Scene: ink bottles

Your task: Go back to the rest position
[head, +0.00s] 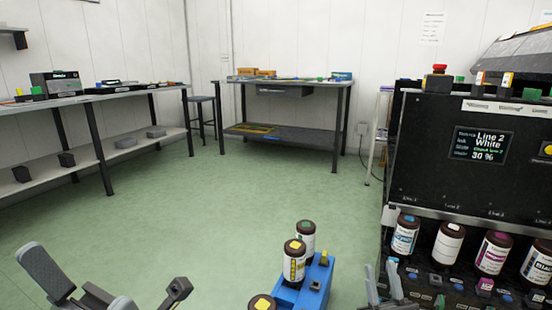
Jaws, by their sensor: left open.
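My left gripper (107,268) is at the bottom left, low over the green floor, with its fingers wide apart and nothing between them. My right gripper (380,268) is at the bottom, just left of the machine's bottle row. Its two fingers look upright and close, and I cannot tell whether they are open or shut. A blue carrier (289,296) stands between the grippers. A yellow-marked cap (263,303) shows at the bottom edge.
A black ink machine (420,155) stands at right, its screen (482,145) reading "Line 2 White 30 %". Several bottles, including a white-labelled one (447,243), line its front. A left workbench (60,100) and a back table (285,82) edge the clear green floor (230,200).

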